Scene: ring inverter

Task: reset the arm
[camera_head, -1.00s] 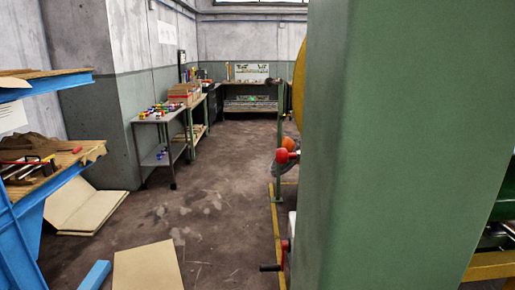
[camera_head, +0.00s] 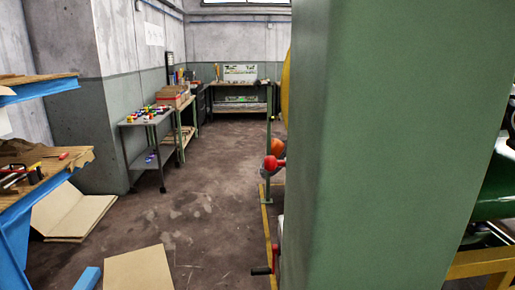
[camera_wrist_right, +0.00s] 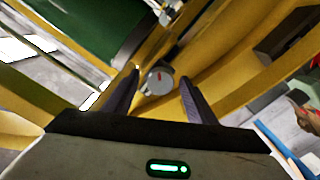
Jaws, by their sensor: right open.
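My right gripper (camera_wrist_right: 160,92) shows in the right wrist view with its two dark fingers apart and nothing between them. Beyond the fingertips is a round grey knob (camera_wrist_right: 158,78) with a red mark, on a yellow surface (camera_wrist_right: 205,62). I cannot tell whether the fingers touch it; they appear to stand on either side of it in the picture. Neither gripper shows in the head view, and my left gripper is in no view.
A large green machine column (camera_head: 395,140) fills the right of the head view. A blue bench (camera_head: 40,195) stands at left, with cardboard sheets (camera_head: 138,270) on the floor. The aisle floor (camera_head: 205,180) is open.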

